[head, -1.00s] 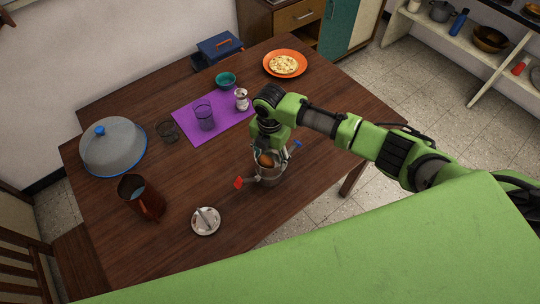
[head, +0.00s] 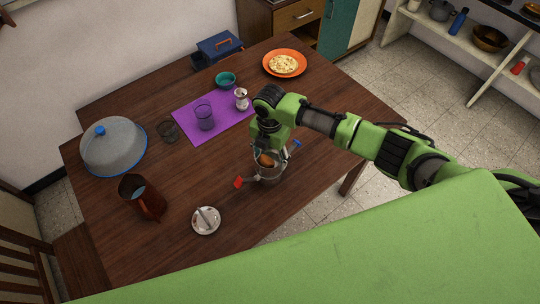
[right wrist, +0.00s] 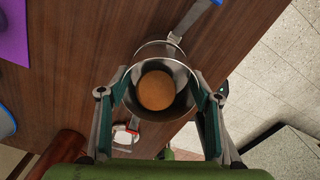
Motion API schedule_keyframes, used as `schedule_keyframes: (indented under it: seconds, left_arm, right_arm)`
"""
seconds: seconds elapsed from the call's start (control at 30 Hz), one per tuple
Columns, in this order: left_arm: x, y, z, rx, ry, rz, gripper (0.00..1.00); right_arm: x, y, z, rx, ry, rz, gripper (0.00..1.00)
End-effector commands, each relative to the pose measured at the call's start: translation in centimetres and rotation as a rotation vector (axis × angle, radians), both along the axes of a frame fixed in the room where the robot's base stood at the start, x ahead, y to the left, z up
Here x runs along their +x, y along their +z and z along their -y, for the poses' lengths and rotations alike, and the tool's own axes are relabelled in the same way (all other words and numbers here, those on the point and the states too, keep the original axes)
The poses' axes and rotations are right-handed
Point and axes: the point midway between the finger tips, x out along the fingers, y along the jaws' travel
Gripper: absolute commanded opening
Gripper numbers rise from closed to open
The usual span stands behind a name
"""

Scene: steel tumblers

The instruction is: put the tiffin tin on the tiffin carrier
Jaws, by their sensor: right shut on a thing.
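The tiffin tin (right wrist: 157,90) is a round steel tin with an orange-brown filling, and its open top faces my wrist camera. My right gripper (head: 268,153) is shut on it, one finger at each side. In the head view the tin (head: 265,161) is partly hidden by my gripper. The steel tiffin carrier (head: 270,178) is directly below it on the table, with a red-tipped clip and a blue-tipped clip swung outwards. The tin is in line with the carrier; I cannot tell whether they touch. My left gripper is not in view.
A round steel lid with a handle (head: 206,220) lies left of the carrier. A brown jug (head: 142,198), a grey dome cover (head: 113,146) and a purple mat (head: 215,117) with cups are farther left and back. An orange plate (head: 284,64) is at the far end.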

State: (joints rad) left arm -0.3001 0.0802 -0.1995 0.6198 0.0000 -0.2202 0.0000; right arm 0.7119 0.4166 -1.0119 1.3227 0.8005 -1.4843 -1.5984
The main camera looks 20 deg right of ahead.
Motion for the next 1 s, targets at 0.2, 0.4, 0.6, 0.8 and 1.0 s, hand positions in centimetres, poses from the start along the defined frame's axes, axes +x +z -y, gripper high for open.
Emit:
schedule_keyframes:
  seconds: [0.2,0.4,0.6,0.8,1.0]
  left_arm:
    - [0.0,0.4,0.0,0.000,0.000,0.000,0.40]
    - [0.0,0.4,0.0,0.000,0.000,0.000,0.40]
    - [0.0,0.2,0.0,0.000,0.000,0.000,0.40]
    - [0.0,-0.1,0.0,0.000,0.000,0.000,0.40]
    - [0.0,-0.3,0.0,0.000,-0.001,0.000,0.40]
  right_arm:
    - [0.0,0.1,-0.1,0.001,0.001,0.001,0.35]
    - [0.0,0.0,0.0,0.001,0.001,0.001,0.35]
    - [0.0,-0.2,-0.1,0.001,0.000,0.001,0.35]
    - [0.0,-0.6,-0.1,0.001,0.001,0.001,0.35]
    - [0.0,-1.0,0.0,0.001,0.001,0.001,0.35]
